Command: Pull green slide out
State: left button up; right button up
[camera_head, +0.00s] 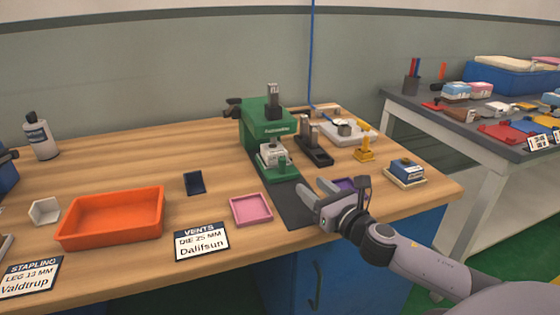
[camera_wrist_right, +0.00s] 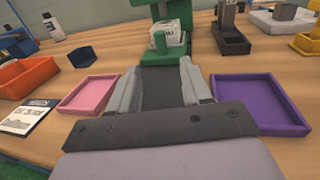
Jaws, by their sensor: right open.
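The green press (camera_head: 262,128) stands at the back middle of the wooden bench. Its green slide (camera_head: 281,173) sits low at the front, carrying a metal block (camera_head: 272,155) and a small green upright handle. In the right wrist view, the green slide's handle (camera_wrist_right: 160,42) stands just beyond my fingertips, in front of the metal block (camera_wrist_right: 167,36). My right gripper (camera_head: 309,185) is open and empty, low over the dark mat (camera_head: 290,206) in front of the slide. It also shows in the right wrist view (camera_wrist_right: 160,69), apart from the handle. My left gripper is not in view.
A pink tray (camera_head: 251,209) lies left of the mat and a purple tray (camera_wrist_right: 258,102) right of it. An orange bin (camera_head: 112,218) and a label card (camera_head: 203,241) are farther left. A dark stapler-like tool (camera_head: 313,146) stands right of the press.

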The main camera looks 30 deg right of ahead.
aim_at(284, 164)
jog(key=shift+w+d, duration=0.2)
jog(key=shift+w, duration=5.7)
grip_shut()
